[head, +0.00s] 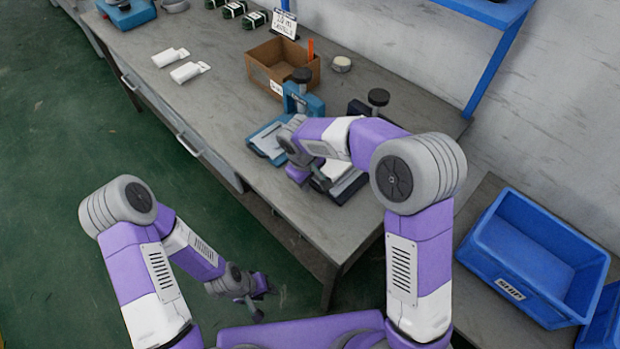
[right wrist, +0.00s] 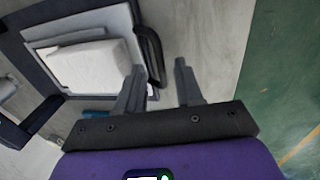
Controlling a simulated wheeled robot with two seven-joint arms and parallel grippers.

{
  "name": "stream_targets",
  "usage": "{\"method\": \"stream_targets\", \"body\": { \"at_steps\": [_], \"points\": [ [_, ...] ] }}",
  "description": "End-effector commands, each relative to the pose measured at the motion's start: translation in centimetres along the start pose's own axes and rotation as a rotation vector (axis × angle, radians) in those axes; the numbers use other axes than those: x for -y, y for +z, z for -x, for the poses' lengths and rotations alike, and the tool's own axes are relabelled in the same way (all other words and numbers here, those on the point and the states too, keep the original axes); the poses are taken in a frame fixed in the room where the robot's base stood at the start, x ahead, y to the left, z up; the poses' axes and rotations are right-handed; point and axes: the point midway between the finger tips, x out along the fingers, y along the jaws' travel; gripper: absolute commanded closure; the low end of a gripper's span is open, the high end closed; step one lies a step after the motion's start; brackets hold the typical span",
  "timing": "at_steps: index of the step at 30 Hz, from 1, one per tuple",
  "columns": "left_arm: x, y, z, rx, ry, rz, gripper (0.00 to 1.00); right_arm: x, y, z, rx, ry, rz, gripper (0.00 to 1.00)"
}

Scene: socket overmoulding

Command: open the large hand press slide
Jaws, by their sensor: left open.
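A dark hand press (head: 378,98) with a black round knob stands on the bench, partly hidden behind my right arm. In the right wrist view its dark slide bears a light plate (right wrist: 85,30) with a pale block (right wrist: 88,66) on it. A dark bar handle (right wrist: 149,50) runs along the slide's edge. My right gripper (right wrist: 158,85) is open, with its fingertips at the handle; the handle's lower end shows between the fingers, not visibly clamped. My left gripper (head: 258,296) is open and hangs low over the floor, away from the bench.
A smaller blue press (head: 302,100) stands just left of the dark one. Behind it are a cardboard box (head: 283,62) and a round pale puck (head: 341,64). Two white parts (head: 180,65) lie further left. Blue bins (head: 535,250) stand at the right. The bench's front left is clear.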

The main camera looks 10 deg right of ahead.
Motion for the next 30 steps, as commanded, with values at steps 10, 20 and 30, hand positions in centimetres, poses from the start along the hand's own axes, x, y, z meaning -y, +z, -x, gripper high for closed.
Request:
{"method": "stream_targets", "body": {
  "at_steps": [10, 20, 30],
  "points": [
    [-0.5, 0.1, 1.4, 0.0, 0.0, 0.0, 0.57, -0.1, -0.1, 3.8, -0.003, 0.001, 0.0, 0.64],
    [-0.9, 0.1, 2.4, 0.0, 0.0, 0.0, 0.57, 0.0, 0.0, 7.5, 0.0, 0.001, 0.0, 0.64],
    [-0.9, 0.1, 2.4, 0.0, 0.0, 0.0, 0.57, 0.0, 0.0, 7.6, 0.0, 0.0, 0.0, 0.64]
  ]
}}
